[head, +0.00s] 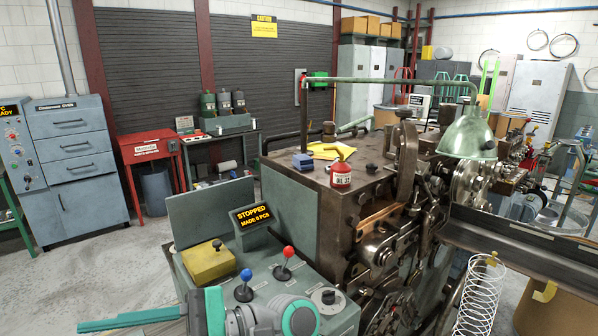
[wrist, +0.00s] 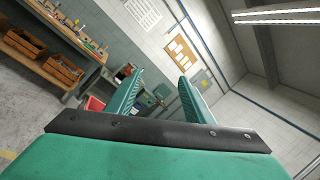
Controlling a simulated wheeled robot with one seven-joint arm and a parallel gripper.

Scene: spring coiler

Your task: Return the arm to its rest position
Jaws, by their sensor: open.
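My gripper (head: 128,320) is at the bottom left of the head view, its teal fingers pointing left, with part of my arm beside it. In the wrist view my gripper (wrist: 160,76) shows two teal fingers spread apart with nothing between them. It is held up in free air, in front of the control box (head: 262,300), touching nothing that I can see. The spring coiler (head: 335,215) stands to the right of it. The lower part of my arm is cut off by the picture's edge.
The control box carries a blue-knobbed lever (head: 245,275), a red-knobbed lever (head: 288,253), a yellow box (head: 208,262) and a display (head: 254,217) reading "STOPPED". A wire spring (head: 478,298) hangs at the right. A red stand (head: 150,150) is behind. The floor at left is clear.

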